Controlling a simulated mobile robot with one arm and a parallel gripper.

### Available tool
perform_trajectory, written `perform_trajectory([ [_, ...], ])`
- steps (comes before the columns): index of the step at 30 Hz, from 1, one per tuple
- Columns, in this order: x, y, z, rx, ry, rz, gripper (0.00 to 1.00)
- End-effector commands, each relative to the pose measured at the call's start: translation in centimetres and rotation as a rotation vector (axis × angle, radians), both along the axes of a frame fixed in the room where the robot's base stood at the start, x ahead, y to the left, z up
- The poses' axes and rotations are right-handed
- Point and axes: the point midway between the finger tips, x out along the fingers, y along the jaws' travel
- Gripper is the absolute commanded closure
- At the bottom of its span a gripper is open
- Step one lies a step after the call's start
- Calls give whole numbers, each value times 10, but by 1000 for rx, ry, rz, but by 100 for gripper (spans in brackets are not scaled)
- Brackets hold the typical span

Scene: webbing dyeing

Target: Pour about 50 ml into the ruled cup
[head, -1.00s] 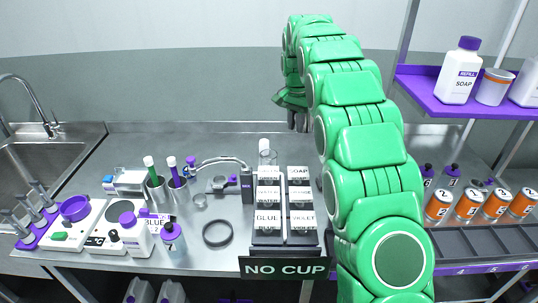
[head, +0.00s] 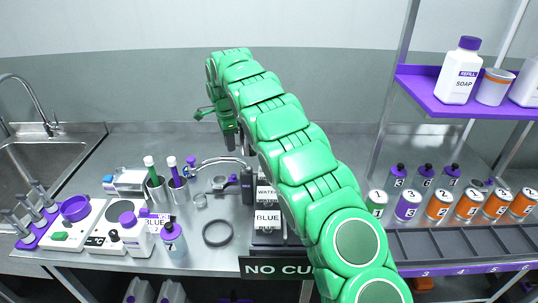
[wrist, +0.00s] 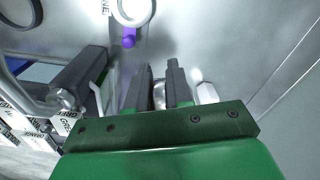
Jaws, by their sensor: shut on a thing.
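My gripper (head: 243,147) is over the back of the steel bench, behind the curved spout (head: 215,161). In the wrist view its two dark fingers (wrist: 158,88) are close together with a small pale, shiny thing (wrist: 159,93) between them. I cannot tell what that thing is. A white piece (wrist: 207,92) shows just right of the fingers. A small clear cup (head: 200,201) stands on the bench left of the spout's dark post (head: 246,187). I cannot make out ruled marks on it. A sign (head: 262,268) at the front reads "NO CUP", partly covered by my arm.
Labelled blocks (head: 267,221) stand right of the spout, partly behind my arm. A dark ring (head: 217,233) lies in front of it. Numbered cans (head: 438,205) line the right.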

Motion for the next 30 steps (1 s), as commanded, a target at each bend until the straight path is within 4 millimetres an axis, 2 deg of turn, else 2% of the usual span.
perform_trajectory([
  [1, -3, 13, -5, 2, 0, -21, 100],
  [6, -11, 45, -16, 12, 2, -106, 100],
  [12, -18, 67, -24, 20, 6, -162, 100],
  [18, -20, 73, -26, 21, 7, -178, 100],
  [30, -19, 69, -25, 56, 15, -177, 100],
])
